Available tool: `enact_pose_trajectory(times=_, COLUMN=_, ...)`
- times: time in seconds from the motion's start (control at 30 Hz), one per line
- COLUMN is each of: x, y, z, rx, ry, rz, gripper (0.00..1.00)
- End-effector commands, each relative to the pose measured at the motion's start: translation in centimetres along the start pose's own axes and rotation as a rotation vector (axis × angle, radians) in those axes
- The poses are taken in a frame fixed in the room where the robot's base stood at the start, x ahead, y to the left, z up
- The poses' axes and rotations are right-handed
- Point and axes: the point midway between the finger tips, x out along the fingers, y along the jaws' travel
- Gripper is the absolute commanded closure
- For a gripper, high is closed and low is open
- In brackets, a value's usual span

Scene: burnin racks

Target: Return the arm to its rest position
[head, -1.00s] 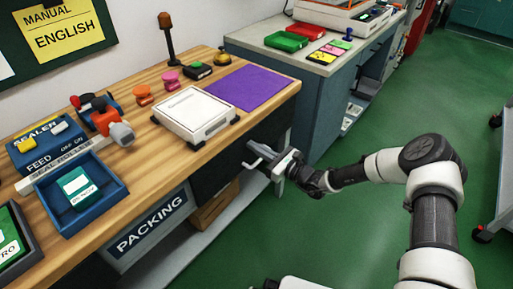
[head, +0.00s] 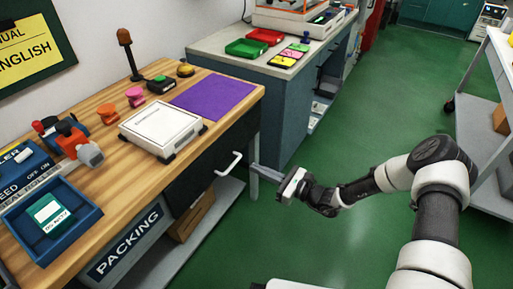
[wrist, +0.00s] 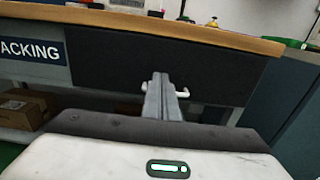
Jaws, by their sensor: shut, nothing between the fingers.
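My gripper (head: 268,174) is shut and empty in the head view, with its fingers pointing left toward the packing bench (head: 120,222). It is apart from the white drawer handle (head: 230,164) on the bench's dark front panel, a little to the right of it. In the wrist view my gripper's fingers (wrist: 160,92) are together in front of the dark drawer front (wrist: 100,65). The drawer handle also shows in the wrist view (wrist: 183,92), partly hidden behind the fingers. My arm reaches in from the right over the green floor.
On the bench stand a white scale (head: 160,127), a purple mat (head: 213,94) and a blue bin (head: 88,213). A grey-blue counter (head: 285,110) stands behind. A grey shelf cart (head: 478,125) is at the right. The green floor (head: 370,130) between is open.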

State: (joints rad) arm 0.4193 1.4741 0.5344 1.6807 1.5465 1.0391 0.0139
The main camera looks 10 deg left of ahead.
Motion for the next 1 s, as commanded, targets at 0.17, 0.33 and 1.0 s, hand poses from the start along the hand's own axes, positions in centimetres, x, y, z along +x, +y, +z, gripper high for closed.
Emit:
enact_pose_trajectory(times=0.17, x=-0.2, y=0.1, z=0.1, rx=-0.003, ry=0.001, rz=0.003, gripper=1.00)
enact_pose_trajectory(times=0.33, x=-0.4, y=0.9, z=2.5, rx=-0.106, ry=0.040, rz=0.091, gripper=1.00)
enact_pose_trajectory(times=1.0, x=-14.6, y=10.5, z=20.7, rx=-1.129, ry=0.633, rz=0.882, gripper=1.00)
